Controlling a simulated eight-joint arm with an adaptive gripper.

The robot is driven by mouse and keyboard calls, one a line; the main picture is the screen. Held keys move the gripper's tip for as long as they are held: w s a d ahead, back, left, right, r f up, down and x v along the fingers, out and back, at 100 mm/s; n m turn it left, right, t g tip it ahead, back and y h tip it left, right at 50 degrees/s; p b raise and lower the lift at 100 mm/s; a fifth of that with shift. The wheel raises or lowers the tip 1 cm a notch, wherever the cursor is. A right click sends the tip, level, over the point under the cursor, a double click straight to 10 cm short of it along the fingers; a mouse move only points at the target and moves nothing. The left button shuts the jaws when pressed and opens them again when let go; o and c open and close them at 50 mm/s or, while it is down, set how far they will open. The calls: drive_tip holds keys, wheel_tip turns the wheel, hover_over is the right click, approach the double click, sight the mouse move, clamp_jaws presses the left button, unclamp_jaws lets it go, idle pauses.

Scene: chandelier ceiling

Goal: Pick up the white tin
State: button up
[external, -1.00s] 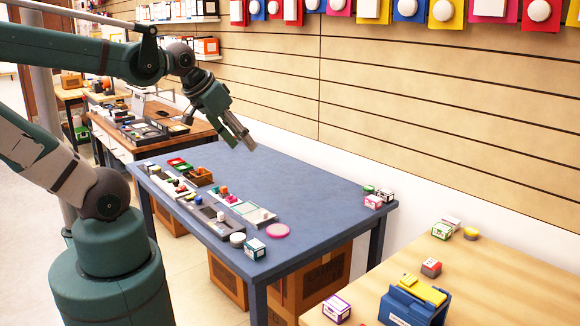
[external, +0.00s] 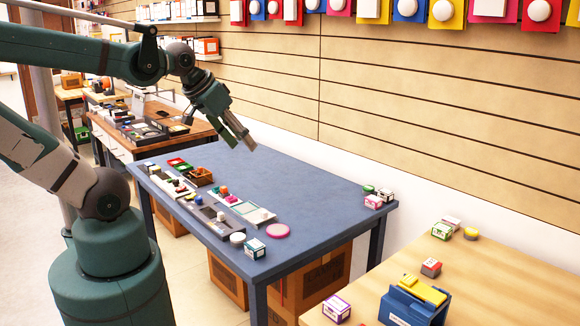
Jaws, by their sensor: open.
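A round white tin (external: 237,239) sits near the front edge of the blue table (external: 310,190), between the trays and a small white-and-green box. My gripper (external: 244,140) is raised above the back part of the blue table, well apart from the tin. It is open, with nothing seen between its fingers.
Trays with several small items (external: 232,203) line the left side. Small boxes (external: 373,201) stand at the right corner. The table's middle is clear.

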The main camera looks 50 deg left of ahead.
drive_tip(key=shift+o, duration=0.5)
drive_tip(key=n+g+b, duration=0.5)
drive_tip(key=n+g, duration=0.2)
drive_tip(key=n, duration=0.8)
hover_over(238, 236)
drive_tip(key=f, duration=2.3)
drive_tip(key=shift+w+f, duration=0.25)
drive_tip(key=shift+f, duration=0.15)
drive_tip(key=shift+s+f+n, duration=0.3)
drive_tip(key=shift+f+n, duration=0.3)
drive_tip(key=shift+f, duration=0.05)
drive_tip(key=shift+f+b, duration=0.5)
drive_tip(key=shift+f, duration=0.8)
drive_tip(key=shift+f, duration=0.1)
